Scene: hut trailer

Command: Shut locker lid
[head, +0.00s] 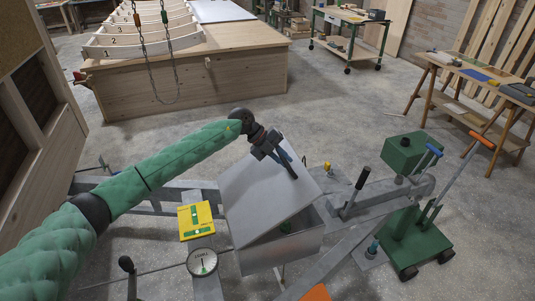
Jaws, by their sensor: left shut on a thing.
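The locker lid (262,197) is a pale grey panel on the metal locker box (284,250) in the middle of the head view. The lid is tilted partly open, with a dark gap along its right and front edges. A small green item shows in the gap. My left gripper (287,166) is at the lid's upper right edge, shut on it. The fingertips partly overlap the lid, so the exact contact is hard to see. My right gripper is not in view.
A wooden platform (190,80) and workbenches stand behind, with open floor between.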

